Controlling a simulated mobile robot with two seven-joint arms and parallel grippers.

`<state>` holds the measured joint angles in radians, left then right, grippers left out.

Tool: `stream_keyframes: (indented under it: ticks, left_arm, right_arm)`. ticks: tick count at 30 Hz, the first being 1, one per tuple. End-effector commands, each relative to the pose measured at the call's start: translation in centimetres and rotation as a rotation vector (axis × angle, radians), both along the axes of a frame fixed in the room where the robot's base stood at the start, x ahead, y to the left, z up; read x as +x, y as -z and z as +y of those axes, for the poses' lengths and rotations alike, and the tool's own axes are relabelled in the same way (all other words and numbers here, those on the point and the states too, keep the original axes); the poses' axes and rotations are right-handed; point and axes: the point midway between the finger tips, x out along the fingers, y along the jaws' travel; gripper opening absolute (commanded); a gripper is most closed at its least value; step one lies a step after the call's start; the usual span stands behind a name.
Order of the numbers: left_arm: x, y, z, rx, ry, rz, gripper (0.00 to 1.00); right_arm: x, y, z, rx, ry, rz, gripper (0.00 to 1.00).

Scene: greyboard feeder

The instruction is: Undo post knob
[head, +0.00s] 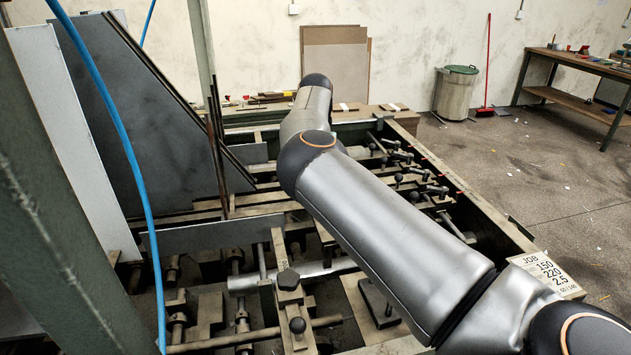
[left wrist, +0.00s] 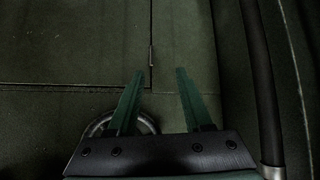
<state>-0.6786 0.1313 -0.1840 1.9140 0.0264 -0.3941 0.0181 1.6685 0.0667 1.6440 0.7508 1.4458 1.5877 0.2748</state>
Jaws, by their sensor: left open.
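In the head view a dark faceted knob (head: 288,279) sits on top of a block on a metal bar in the feeder, and a dark ball knob (head: 297,326) stands just in front of it. I cannot tell which one is the post knob. In the left wrist view my left gripper (left wrist: 159,80) is open and empty, its two green fingers apart over a dark green panel (left wrist: 60,50). No knob shows between them. My right arm crosses the head view from the lower right; its gripper is not visible.
Several dark clamp handles (head: 420,192) line the feeder's right rail. A blue hose (head: 128,150) and a green column (head: 50,200) stand at left. A size card (head: 545,277) lies on the right corner. A round metal ring (left wrist: 100,124) shows beside the left finger. Floor at right is open.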

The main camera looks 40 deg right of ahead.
Motion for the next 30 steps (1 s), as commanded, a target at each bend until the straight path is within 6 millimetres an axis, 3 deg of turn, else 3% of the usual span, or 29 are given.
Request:
stream_keyframes:
  ticks: [14, 15, 22, 30]
  left_arm:
    - [0.01, -0.01, 0.00, 0.000, 0.000, 0.000, 0.50]
    - [0.01, -0.01, 0.00, 0.000, 0.000, 0.000, 0.50]
    - [0.00, 0.00, 0.01, 0.000, 0.000, 0.000, 0.50]
    - [0.00, 0.03, 0.00, 0.000, 0.000, 0.000, 0.50]
  right_arm:
    - [0.05, -0.11, 0.03, 0.001, -0.012, -0.002, 0.00]
    - [0.05, -0.11, 0.03, 0.001, -0.011, -0.002, 0.52]
    - [0.03, -0.06, 0.01, 0.000, -0.011, -0.001, 0.78]
    - [0.02, -0.12, 0.01, 0.000, -0.011, -0.001, 0.78]
